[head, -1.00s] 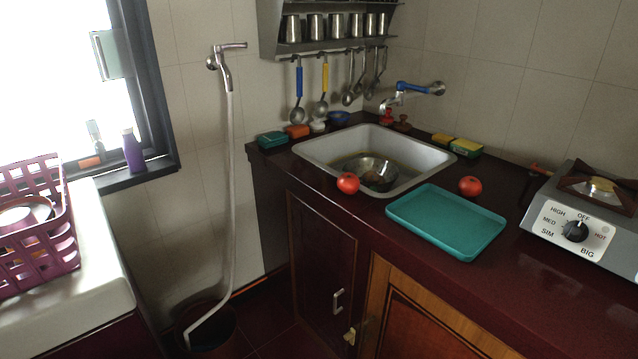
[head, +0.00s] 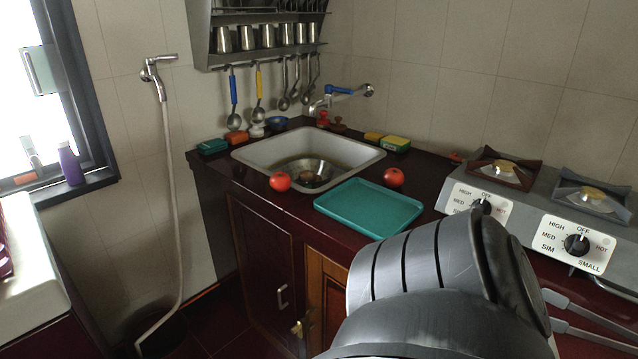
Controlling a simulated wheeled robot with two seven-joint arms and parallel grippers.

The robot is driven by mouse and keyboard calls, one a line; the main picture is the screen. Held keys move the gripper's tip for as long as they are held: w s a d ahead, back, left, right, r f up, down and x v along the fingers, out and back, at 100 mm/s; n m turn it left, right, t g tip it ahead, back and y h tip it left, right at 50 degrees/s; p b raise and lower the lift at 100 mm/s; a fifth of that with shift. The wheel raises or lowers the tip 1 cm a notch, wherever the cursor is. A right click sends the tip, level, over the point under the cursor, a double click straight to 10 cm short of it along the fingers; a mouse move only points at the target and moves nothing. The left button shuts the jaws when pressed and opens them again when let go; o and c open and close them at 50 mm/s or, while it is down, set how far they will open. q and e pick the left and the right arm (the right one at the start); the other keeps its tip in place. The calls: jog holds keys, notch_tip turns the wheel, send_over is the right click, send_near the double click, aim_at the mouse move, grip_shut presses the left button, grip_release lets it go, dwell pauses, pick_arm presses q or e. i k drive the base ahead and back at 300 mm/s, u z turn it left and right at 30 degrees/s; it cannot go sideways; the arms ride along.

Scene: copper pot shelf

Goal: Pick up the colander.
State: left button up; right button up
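A metal bowl-shaped vessel, which looks like the colander (head: 322,168), sits inside the sink (head: 262,156) on the dark counter. Its holes are too small to make out. Something brownish shows in or on it. A large grey and black arm link of mine fills the lower right of the head view, in front of the counter.
A teal tray (head: 368,208) lies in front of the sink. One tomato (head: 280,181) is at the sink's front edge, another tomato (head: 394,177) behind the tray. A gas stove (head: 510,207) stands right. Ladles hang under a cup rack (head: 262,38) above the sink.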

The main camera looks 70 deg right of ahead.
aim_at(325, 169)
jog(key=k, duration=0.4)
jog(key=z, duration=1.15)
